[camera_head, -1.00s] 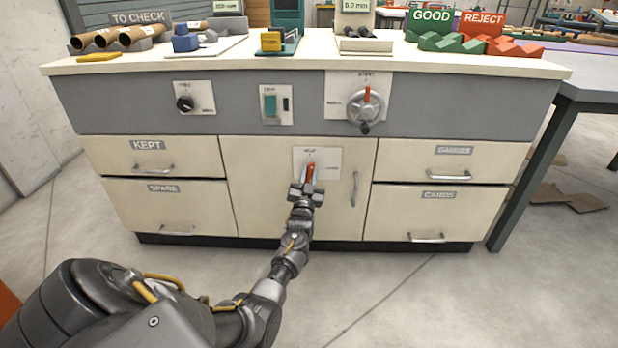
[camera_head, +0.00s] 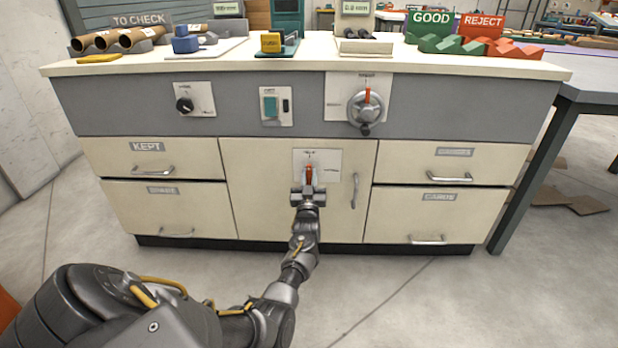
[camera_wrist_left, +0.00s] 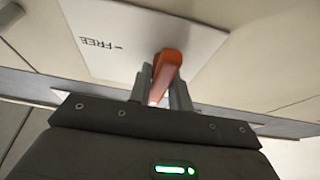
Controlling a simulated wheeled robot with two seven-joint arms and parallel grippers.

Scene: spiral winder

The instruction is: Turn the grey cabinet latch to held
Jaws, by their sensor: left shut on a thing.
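The cabinet latch is a lever with a red end (camera_head: 308,174) on a white plate (camera_head: 330,160) on the middle cabinet door (camera_head: 255,190). In the head view the red end points upward, toward the label at the plate's top. My left gripper (camera_head: 308,186) is at the lever from below, its fingers closed around it. In the left wrist view the red lever (camera_wrist_left: 167,66) stands between the two grey fingers, and the word FREE shows on the plate (camera_wrist_left: 115,40). The lever's lower part is hidden by the gripper. My right gripper is not in view.
The door's upright handle (camera_head: 354,190) is right of the plate. Drawers with bar handles flank the door, KEPT (camera_head: 120,158) at upper left. Above are a black knob (camera_head: 185,104), a teal switch (camera_head: 270,106) and a round crank (camera_head: 366,106). Open floor lies in front.

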